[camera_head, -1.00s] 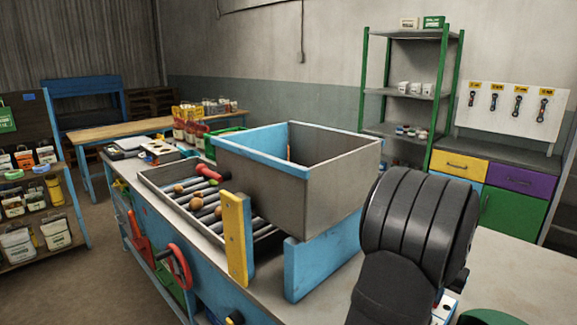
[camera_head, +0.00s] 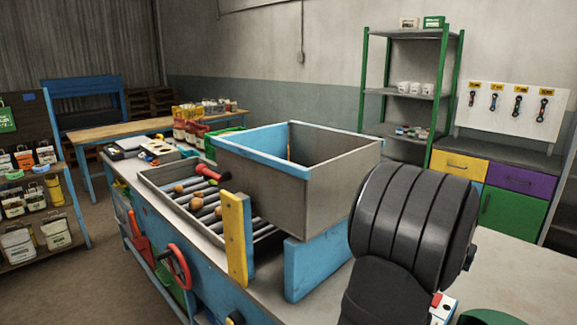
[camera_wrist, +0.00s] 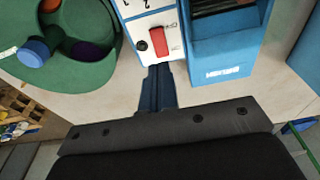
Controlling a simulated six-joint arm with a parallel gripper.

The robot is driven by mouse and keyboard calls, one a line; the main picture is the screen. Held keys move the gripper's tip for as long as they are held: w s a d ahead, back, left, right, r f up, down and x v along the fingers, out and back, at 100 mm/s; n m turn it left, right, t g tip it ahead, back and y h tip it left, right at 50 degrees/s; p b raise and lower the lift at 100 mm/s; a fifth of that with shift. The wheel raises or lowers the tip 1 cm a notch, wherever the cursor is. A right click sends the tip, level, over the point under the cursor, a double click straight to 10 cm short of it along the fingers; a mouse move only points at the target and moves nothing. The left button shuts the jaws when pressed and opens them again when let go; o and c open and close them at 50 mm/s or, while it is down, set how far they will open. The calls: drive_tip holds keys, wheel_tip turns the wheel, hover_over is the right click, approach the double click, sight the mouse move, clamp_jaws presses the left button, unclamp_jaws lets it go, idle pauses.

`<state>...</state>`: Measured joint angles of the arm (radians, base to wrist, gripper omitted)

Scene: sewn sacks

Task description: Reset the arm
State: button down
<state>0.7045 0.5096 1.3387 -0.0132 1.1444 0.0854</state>
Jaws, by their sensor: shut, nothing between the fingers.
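My gripper (camera_wrist: 157,90) shows in the wrist view with its two dark fingers together and nothing between them. It is over the pale bench top (camera_wrist: 200,93), near a white panel (camera_wrist: 140,25) with a red switch (camera_wrist: 159,41). In the head view my dark arm fills the lower right, and the gripper itself is hidden there.
In the wrist view a green round tray (camera_wrist: 95,75) is at upper left and a blue box (camera_wrist: 228,58) at upper right. In the head view a grey bin with a blue rim (camera_head: 262,142) stands left of my arm, beside a roller tray (camera_head: 150,183).

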drive_tip(key=shift+r, duration=0.1)
drive_tip(key=shift+f, duration=3.45)
drive_tip(key=shift+r, duration=0.1)
